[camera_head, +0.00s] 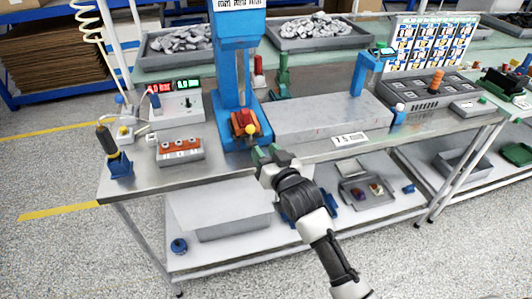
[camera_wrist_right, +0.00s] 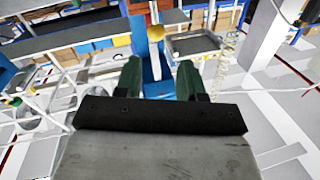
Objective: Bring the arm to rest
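My right arm reaches up from the bottom of the head view. Its gripper (camera_head: 266,156) is at the front edge of the workbench, just below the blue press. In the right wrist view its two green fingers (camera_wrist_right: 160,80) stand apart with nothing held between them. The blue press (camera_head: 233,75) stands upright on the bench. A small orange-red part with a yellow top (camera_head: 246,124) sits at its base, beyond the gripper. The wrist view shows a yellow knob (camera_wrist_right: 155,33) and blue structure beyond the fingers. My left gripper is not in view.
A grey block (camera_head: 322,118) lies right of the press. A grey holder with orange-topped parts (camera_head: 180,151) and a meter box with red and green displays (camera_head: 176,102) stand left. Metal-filled trays (camera_head: 310,32) are behind. The lower shelf (camera_head: 300,232) carries bins.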

